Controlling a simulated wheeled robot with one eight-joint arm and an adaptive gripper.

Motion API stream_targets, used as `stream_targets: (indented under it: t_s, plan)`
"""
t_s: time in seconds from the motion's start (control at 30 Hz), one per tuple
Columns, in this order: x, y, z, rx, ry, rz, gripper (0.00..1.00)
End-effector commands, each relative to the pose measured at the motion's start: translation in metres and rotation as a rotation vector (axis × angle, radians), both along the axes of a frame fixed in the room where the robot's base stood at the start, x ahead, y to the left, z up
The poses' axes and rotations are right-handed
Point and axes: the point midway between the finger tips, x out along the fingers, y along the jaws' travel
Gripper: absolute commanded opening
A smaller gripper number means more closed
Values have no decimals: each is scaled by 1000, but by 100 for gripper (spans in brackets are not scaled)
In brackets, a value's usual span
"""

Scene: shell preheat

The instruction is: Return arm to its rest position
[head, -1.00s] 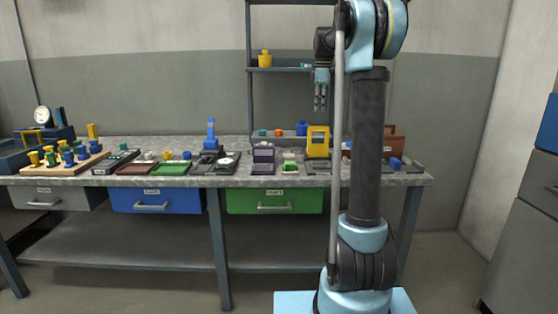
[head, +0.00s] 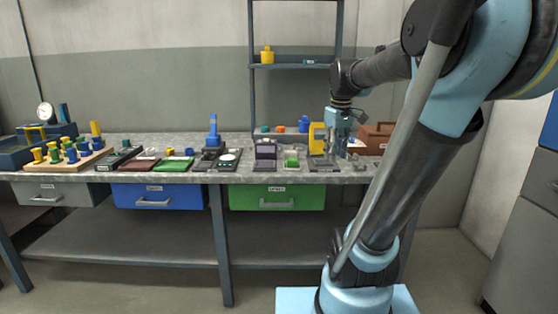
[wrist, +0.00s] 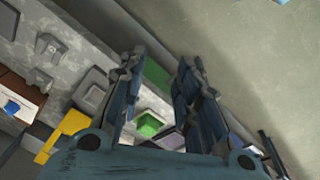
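My gripper (head: 336,155) hangs at the end of my bent arm in the head view, pointing down in front of the right part of the workbench (head: 228,178). It overlaps the yellow block-like fixture (head: 317,138) in the picture. In the wrist view my gripper (wrist: 160,60) shows two fingers standing apart with nothing between them. A green block (wrist: 150,124) shows beyond the gap, on the bench.
A shelf rack (head: 290,66) with a yellow piece (head: 267,55) rises behind the bench. A brown box (head: 376,136) stands at the bench's right end. Blue (head: 156,197) and green drawers (head: 277,197) hang below. A grey cabinet (head: 522,230) stands far right.

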Motion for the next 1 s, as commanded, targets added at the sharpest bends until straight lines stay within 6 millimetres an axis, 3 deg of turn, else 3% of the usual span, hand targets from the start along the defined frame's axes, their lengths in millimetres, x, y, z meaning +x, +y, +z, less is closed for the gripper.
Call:
stream_targets:
  t_s: [0.03, 0.3, 0.6, 0.8, 1.0]
  plan:
    - [-17, 0, -13, 5, -5, -34, 30]
    - [-87, 0, -80, 33, -30, -232, 30]
    - [-151, 0, -160, 69, -56, -433, 30]
    - [-170, 0, -188, 81, -64, -502, 30]
    - [-172, 0, -191, 84, -65, -513, 30]
